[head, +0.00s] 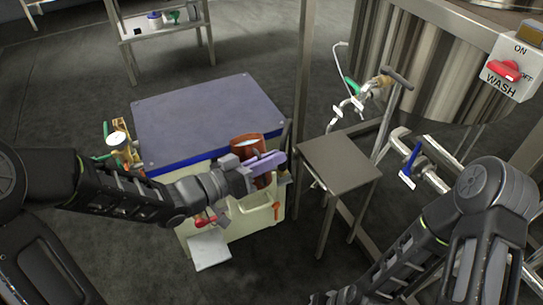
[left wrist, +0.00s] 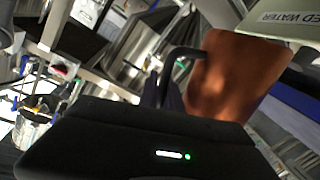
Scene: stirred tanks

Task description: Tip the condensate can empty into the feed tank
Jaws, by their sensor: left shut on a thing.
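The condensate can (head: 247,141) is a copper-brown can with a pale surface showing inside its mouth.
A small steel table (head: 340,160) stands right of the tank, its top bare. Behind it are a valve with a green handle (head: 352,87), a blue-handled valve (head: 410,160) and a large steel vessel (head: 430,65). A wash switch box (head: 513,67) is at upper right.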

